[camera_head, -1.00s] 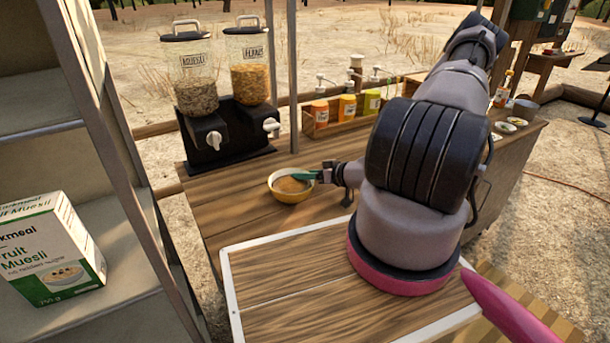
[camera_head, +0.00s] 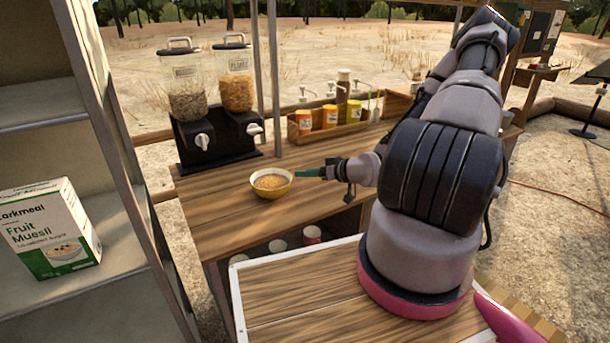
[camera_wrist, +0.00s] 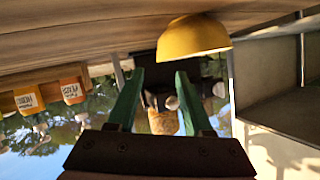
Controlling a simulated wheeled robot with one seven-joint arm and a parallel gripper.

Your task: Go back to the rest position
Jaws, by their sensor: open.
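My gripper (camera_head: 309,172) is open and empty, with green fingers, just to the right of a yellow bowl (camera_head: 271,193) in the head view. The bowl stands upright on the wooden counter (camera_head: 225,221) and holds brown flakes or grain. A small gap shows between the fingertips and the bowl. In the wrist view, which is upside down, the two green fingers (camera_wrist: 155,97) are spread apart with nothing between them. The yellow bowl (camera_wrist: 194,38) shows beyond the fingertips, above and to the right.
A dispenser with two clear hoppers (camera_head: 209,137) stands behind the bowl. A wooden rack of condiment bottles (camera_head: 330,131) stands at the back of the counter. Cups (camera_head: 311,235) sit below the counter. A muesli box (camera_head: 48,228) stands on the left shelf.

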